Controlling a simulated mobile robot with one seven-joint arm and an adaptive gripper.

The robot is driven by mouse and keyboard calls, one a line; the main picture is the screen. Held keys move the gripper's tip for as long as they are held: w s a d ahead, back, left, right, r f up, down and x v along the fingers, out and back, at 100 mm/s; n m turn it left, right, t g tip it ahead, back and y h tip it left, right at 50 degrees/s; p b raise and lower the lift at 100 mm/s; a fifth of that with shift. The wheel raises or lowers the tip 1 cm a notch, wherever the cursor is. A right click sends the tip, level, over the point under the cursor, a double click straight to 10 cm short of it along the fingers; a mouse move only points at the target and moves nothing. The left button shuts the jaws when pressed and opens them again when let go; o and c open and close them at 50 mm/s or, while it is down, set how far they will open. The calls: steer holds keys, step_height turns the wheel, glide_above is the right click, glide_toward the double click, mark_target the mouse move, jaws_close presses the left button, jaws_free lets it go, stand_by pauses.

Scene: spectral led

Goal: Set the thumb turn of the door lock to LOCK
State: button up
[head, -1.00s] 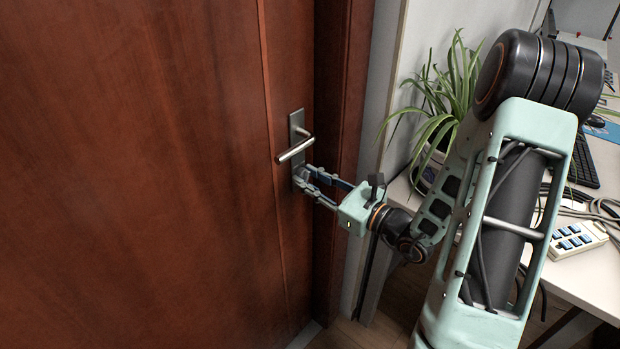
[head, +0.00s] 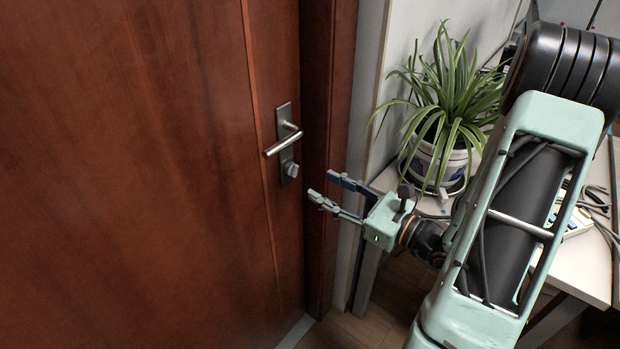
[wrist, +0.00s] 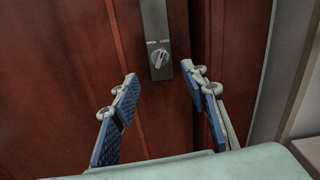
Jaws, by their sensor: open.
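The thumb turn (head: 292,171) is a small silver knob low on the grey lock plate (head: 284,117), below the lever handle (head: 282,145). In the wrist view the thumb turn (wrist: 158,58) sits under two small labels, the right one reading LOCK. Its grip slants, upper end to the right, on the LOCK side. My gripper (head: 324,188) is open and empty, back from the plate and to its right. In the wrist view its blue-padded fingers (wrist: 160,76) stand apart below and on either side of the thumb turn, touching nothing.
The brown door (head: 130,180) fills the left, with its frame (head: 328,130) just right of the lock. A potted plant (head: 445,120) stands on the white desk (head: 580,265) at right, near my arm. Free space lies between gripper and door.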

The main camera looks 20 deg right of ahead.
steer(key=shift+v, duration=1.7)
steer(key=shift+a, duration=0.1)
